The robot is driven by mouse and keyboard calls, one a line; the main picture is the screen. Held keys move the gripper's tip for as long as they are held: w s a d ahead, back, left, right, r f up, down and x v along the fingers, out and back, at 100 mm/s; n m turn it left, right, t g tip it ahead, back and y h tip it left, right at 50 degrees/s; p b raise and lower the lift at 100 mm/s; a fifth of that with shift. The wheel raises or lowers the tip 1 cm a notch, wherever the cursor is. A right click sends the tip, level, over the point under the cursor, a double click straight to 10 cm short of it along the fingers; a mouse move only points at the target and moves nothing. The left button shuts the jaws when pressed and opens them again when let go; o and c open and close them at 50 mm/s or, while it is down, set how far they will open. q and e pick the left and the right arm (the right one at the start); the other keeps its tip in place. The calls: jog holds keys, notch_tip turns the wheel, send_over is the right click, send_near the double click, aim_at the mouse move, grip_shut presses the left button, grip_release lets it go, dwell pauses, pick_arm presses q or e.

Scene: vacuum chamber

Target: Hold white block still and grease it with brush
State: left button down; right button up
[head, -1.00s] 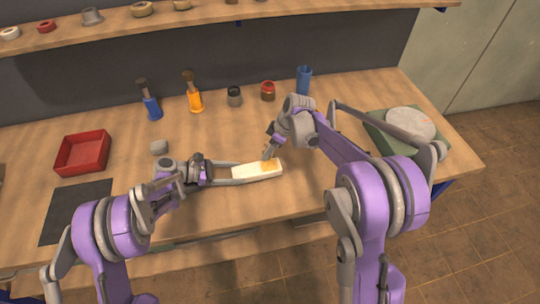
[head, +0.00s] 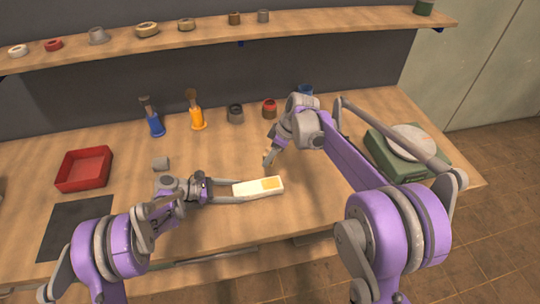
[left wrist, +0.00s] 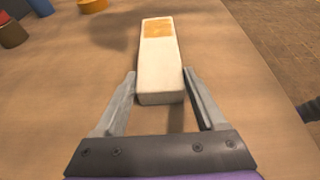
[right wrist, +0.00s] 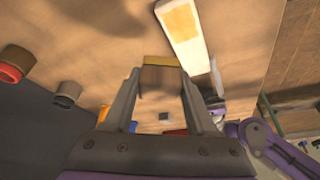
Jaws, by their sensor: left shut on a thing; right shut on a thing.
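The white block (head: 244,189) lies level just above or on the table, which I cannot tell. A yellow-orange grease patch (head: 271,184) covers part of its top at the far end from my left gripper. My left gripper (left wrist: 159,76) is shut on the near end of the block, one finger on each side. My right gripper (right wrist: 161,82) is shut on the brush (right wrist: 163,83), which has a brown wooden body and a yellowish tip. In the head view the brush (head: 267,157) is above and apart from the block. The block also shows in the right wrist view (right wrist: 188,45).
A blue-handled tool (head: 156,124) and an orange one (head: 197,117) stand at the back, beside a grey jar (head: 236,114) and a red jar (head: 269,108). A red tray (head: 85,169) and dark mat (head: 75,228) are left. A green scale (head: 400,160) is right.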

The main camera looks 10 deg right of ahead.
pick_arm(q)
grip_release()
jog(key=v, duration=1.2)
jog(key=shift+f, duration=0.1)
